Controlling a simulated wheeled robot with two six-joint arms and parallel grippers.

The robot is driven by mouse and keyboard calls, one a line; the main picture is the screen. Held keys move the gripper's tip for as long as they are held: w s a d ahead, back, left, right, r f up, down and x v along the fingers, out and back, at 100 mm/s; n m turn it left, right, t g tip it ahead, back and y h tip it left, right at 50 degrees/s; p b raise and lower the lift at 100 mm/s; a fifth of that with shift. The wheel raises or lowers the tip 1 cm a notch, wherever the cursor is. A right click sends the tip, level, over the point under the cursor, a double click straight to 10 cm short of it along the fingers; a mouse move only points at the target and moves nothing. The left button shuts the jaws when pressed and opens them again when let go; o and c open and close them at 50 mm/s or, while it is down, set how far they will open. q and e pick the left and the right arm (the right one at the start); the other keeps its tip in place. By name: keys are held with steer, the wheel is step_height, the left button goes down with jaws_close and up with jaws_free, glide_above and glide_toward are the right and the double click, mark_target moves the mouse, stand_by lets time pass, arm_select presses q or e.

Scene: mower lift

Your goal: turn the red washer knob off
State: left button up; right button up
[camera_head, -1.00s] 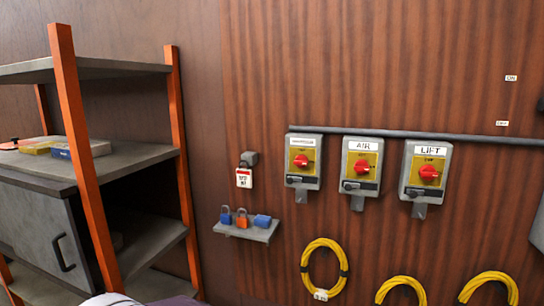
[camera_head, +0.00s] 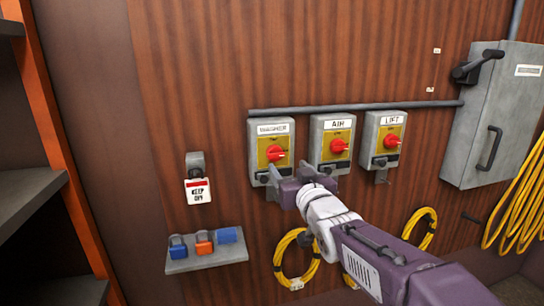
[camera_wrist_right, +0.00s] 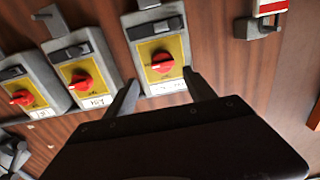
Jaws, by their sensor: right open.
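The red washer knob (camera_head: 275,153) sits on a yellow plate on the leftmost of three grey switch boxes, under a blurred label. In the right wrist view the same knob (camera_wrist_right: 162,61) appears turned over, with its label below it. My right gripper (camera_head: 290,176) is just in front of the lower part of the washer box and hides some of it. Its two fingers are apart and empty in the right wrist view (camera_wrist_right: 160,82), on either side of the box's label end, with the knob beyond the tips. My left gripper is not in view.
The AIR box (camera_head: 331,141) and LIFT box (camera_head: 383,139) stand close to the right. A pipe (camera_head: 350,107) runs above them. A padlock shelf (camera_head: 205,259), a KEEP OFF tag (camera_head: 198,191), yellow coils (camera_head: 297,257) and a grey cabinet (camera_head: 497,115) are around.

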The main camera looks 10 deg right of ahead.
mark_target(278, 157)
steer(key=w, duration=0.2)
steer(key=w+a+p, duration=0.1)
steer(key=w, duration=0.2)
steer(key=w+p, duration=0.1)
steer(key=w, duration=0.1)
steer(key=shift+w+a, duration=0.2)
steer(key=shift+w, duration=0.2)
steer(key=shift+w+d, duration=0.1)
steer(key=shift+w, duration=0.25)
steer(key=shift+w+d+p, duration=0.1)
steer(key=shift+d+p, duration=0.05)
steer(key=shift+p, duration=0.15)
steer(key=shift+d, duration=0.1)
